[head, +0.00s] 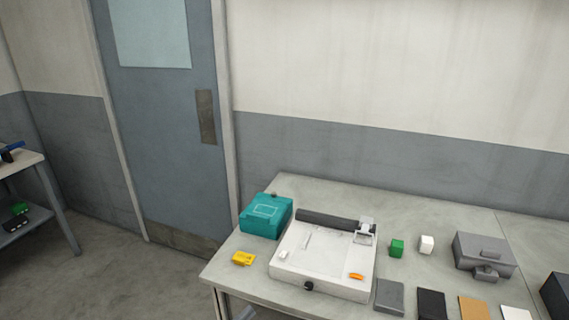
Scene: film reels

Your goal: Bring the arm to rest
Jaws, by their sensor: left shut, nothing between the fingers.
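I cannot make out either of my arms or grippers in the head view. The work table (420,197) stands in front of a wall at the lower right. On it is a white flat device (322,268) with a dark roller along its back, a clear-framed part at its back right corner and a dark knob in front. A small orange piece (356,276) lies on the device. A teal box (266,215) stands at its left.
A yellow piece (243,259) lies left of the device. A side shelf (40,215) stands left, with open floor (120,280) between.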

